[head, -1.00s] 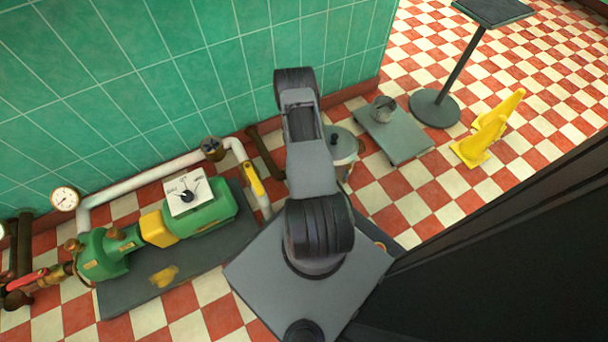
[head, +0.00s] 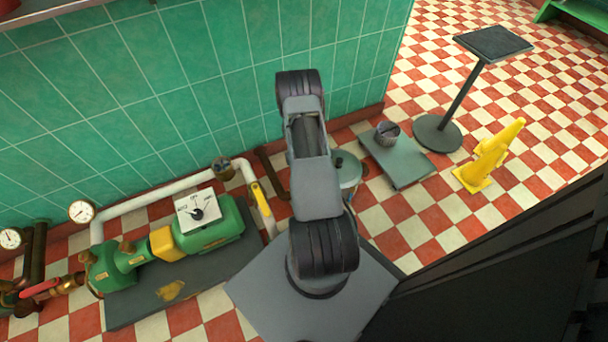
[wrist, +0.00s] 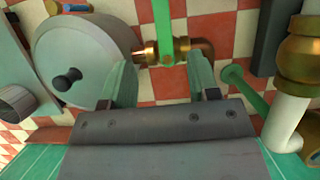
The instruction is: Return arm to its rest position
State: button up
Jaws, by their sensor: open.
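My gripper (wrist: 162,76) shows in the wrist view with its two greenish fingers apart and nothing between them. In the head view my arm is folded up in the middle and hides the gripper. Beyond the fingers, in the wrist view, are a round grey lidded pot (wrist: 88,62) with a black knob at the left and a brass fitting (wrist: 165,52) with a green lever. The pot (head: 348,170) shows partly behind my arm in the head view.
A green pump (head: 205,232) with a white pipe (head: 150,193) lies at the left by the green tiled wall (head: 180,100). A grey platform (head: 398,160) holding a small metal pot (head: 387,132), a pedestal stand (head: 462,85) and yellow cones (head: 488,158) stand at the right. Checkered floor is open beyond.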

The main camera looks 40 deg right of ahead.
jog(key=shift+r, duration=0.1)
dwell(0.5)
jog(key=w+a+r+n+t+h+p, duration=0.15)
jog(key=a+r+p, duration=0.35)
jog(key=r, duration=0.9)
jog(key=w+a+r+t+p, duration=0.1)
jog(key=w+a+r+p, duration=0.35)
jog(key=r, duration=0.95)
jog(key=a+r+t+h+p, duration=0.15)
jog(key=r+p, duration=0.55)
jog(key=r, duration=0.8)
jog(key=s+a+r+t+p, duration=0.1)
jog(key=s+a+r+p, duration=0.3)
jog(key=r, duration=0.6)
jog(key=s+a+r+n+t+y+p, duration=0.1)
jog(key=s+a+r+p, duration=0.3)
jog(key=r+p, duration=0.3)
jog(key=s+a+r+n+t+p, duration=0.1)
jog(key=s+a+r+p, duration=0.3)
jog(key=r, duration=0.9)
jog(key=a+t+p, duration=0.1)
jog(key=a+p, duration=0.1)
jog(key=shift+s+a+r+y, duration=0.2)
jog(key=shift+a+r+y, duration=0.05)
jog(key=shift+a+y, duration=0.15)
